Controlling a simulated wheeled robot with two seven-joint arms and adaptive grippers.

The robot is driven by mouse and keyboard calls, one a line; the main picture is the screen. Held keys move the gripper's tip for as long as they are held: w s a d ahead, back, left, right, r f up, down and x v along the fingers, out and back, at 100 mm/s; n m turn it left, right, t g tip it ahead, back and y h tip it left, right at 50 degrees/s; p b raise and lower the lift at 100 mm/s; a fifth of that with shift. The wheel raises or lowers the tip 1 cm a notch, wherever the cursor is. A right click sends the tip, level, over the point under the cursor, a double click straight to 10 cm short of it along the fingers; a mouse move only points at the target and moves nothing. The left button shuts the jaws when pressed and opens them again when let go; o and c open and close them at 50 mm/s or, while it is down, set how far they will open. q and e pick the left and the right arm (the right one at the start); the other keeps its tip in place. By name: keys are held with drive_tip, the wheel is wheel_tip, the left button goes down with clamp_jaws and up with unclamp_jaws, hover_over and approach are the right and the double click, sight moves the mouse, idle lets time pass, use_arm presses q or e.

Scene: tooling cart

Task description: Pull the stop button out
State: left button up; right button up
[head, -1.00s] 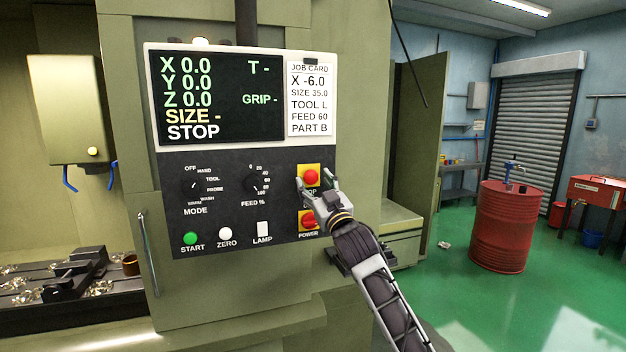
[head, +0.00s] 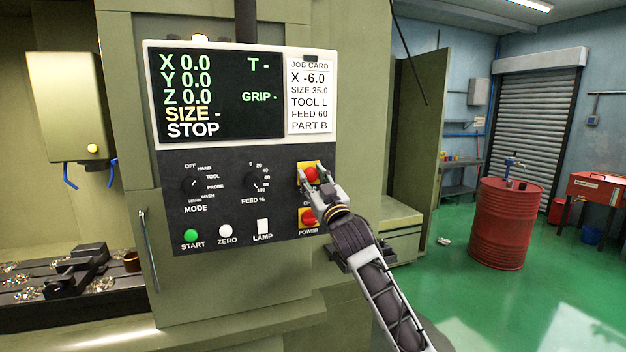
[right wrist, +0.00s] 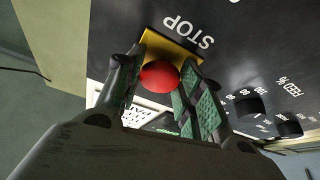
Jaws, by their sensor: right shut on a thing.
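The red stop button (head: 311,174) sits on a yellow plate (head: 303,165) on the right side of the dark control panel. My right gripper (head: 310,176) reaches up from the lower right and is shut on the button, a finger on either side of it. In the right wrist view the red button (right wrist: 159,76) shows between the two fingers, with the yellow plate (right wrist: 168,46) and the word STOP behind it. The screen (head: 220,97) reads STOP at its lower left. My left gripper is not in view.
The red and yellow power switch (head: 307,217) is just below my right gripper. Mode and feed knobs (head: 254,182), a green start button (head: 190,236), a white zero button and a lamp switch are to the left. A red drum (head: 500,225) stands on the green floor at right.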

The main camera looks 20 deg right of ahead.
drive_tip(key=shift+s+f, duration=0.1)
drive_tip(key=shift+s, duration=0.45)
drive_tip(key=o, duration=1.1)
drive_tip(key=shift+s, duration=0.1)
drive_tip(key=v, duration=1.2)
